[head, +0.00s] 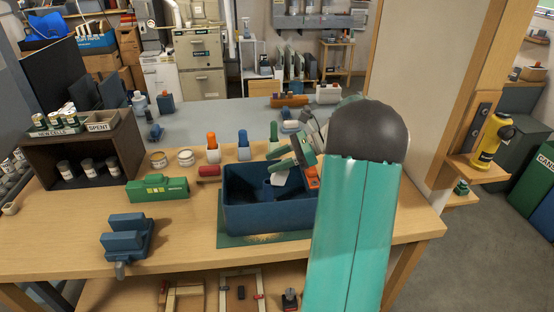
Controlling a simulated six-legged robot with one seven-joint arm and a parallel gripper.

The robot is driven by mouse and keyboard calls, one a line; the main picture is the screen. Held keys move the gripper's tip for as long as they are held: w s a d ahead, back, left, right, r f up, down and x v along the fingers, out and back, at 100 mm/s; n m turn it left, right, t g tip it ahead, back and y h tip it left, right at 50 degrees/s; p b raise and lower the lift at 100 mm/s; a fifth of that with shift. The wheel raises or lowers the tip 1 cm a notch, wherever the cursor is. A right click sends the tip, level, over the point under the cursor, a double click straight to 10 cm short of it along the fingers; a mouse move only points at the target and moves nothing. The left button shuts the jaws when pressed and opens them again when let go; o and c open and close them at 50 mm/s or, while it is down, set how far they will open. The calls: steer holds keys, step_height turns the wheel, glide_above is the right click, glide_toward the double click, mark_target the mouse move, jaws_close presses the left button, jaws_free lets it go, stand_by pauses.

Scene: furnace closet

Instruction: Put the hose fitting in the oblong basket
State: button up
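The oblong basket is a dark blue open box (265,216) on a green mat, near the front edge of the wooden bench. My gripper (282,172) is over the basket's right part, with green and pale parts pointing left and down. My teal arm comes up from the lower right and hides the basket's right end. A small blue shape (272,191) shows inside the basket, below my gripper; I cannot tell whether it is the hose fitting or part of the basket. I cannot make out whether my fingers hold anything.
Orange, blue and green-topped holders stand behind the basket. A green block (157,189) and a blue vise (128,236) are to the left, with a dark battery rack (82,160) farther left. A wooden post rises at the right. Bare bench shows left of the basket.

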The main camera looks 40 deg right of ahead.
steer(key=shift+r, duration=0.1)
steer(key=shift+d+r, duration=0.1)
steer(key=shift+r, duration=0.1)
steer(key=v, duration=1.1)
steer(key=shift+s+d+r, duration=0.1)
steer(key=shift+s+d, duration=0.1)
steer(key=shift+s, duration=0.15)
steer(key=a+r+n+g+h, duration=0.1)
steer(key=a+n+g+h, duration=0.15)
steer(key=a, duration=0.55)
steer(key=w+a+r+n+g+h, duration=0.1)
steer(key=a+n, duration=0.3)
steer(key=a, duration=0.5)
steer(key=a+r+n+g+h, duration=0.1)
steer(key=a+n, duration=0.2)
steer(key=a, duration=0.5)
steer(key=s+a+f+n+t+h, duration=0.2)
steer(key=s+a+n+h, duration=0.4)
steer(key=s+a+n, duration=0.5)
steer(key=shift+s+a+f+n+t+h, duration=0.3)
steer(key=shift+a+f+n, duration=0.35)
steer(key=shift+a+n, duration=1.5)
